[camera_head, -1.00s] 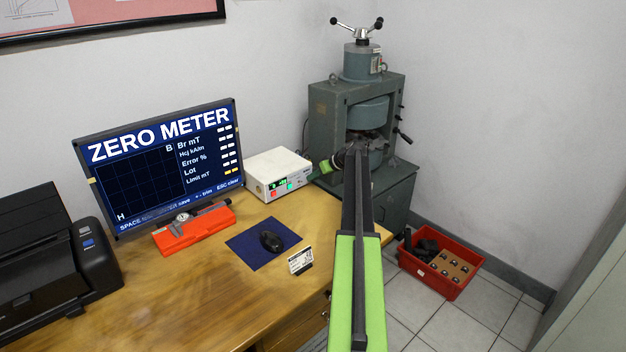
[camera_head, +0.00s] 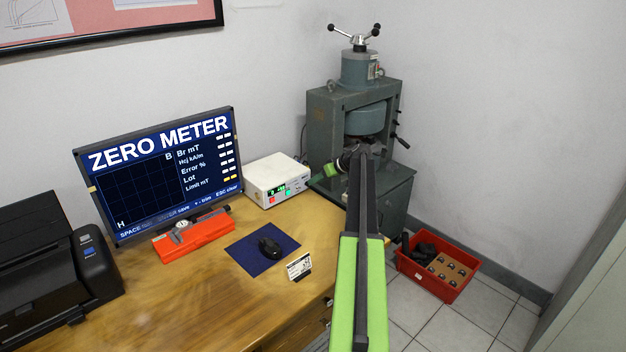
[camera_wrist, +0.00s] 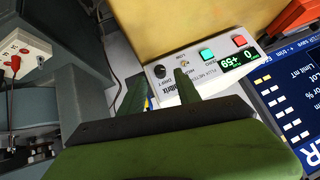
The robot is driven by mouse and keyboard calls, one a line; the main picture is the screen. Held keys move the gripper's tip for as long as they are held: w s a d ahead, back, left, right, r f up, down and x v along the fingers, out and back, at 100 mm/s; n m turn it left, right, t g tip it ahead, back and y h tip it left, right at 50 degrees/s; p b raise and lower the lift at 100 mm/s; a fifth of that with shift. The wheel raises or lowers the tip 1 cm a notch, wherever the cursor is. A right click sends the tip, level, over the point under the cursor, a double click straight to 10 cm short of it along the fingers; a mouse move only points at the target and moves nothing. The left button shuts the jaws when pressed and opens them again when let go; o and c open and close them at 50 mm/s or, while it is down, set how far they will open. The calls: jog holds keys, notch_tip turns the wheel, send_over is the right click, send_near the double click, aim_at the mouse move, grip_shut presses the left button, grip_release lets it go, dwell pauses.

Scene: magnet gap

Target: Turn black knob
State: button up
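The black knob (camera_wrist: 160,71) is a small round dial at the end of the white meter's front panel in the wrist view, near the word DRIFT. In the head view it is too small to make out on the white meter (camera_head: 272,168). My gripper (camera_wrist: 161,76) has its two green fingers apart. In the wrist view the knob shows between the fingertips; I cannot tell the depth between them, and no contact is visible. In the head view my gripper (camera_head: 333,170) is just right of the meter, in front of the press.
The meter panel also has a toggle, a teal button (camera_wrist: 207,55) and a lit display (camera_wrist: 238,59). The grey-green press (camera_head: 325,125) stands right behind my gripper. The monitor (camera_head: 160,170) is left of the meter. A red crate (camera_head: 420,283) is on the floor.

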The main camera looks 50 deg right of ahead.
jog(key=p+v, duration=0.8)
jog(key=v, duration=0.6)
jog(key=shift+w, duration=0.1)
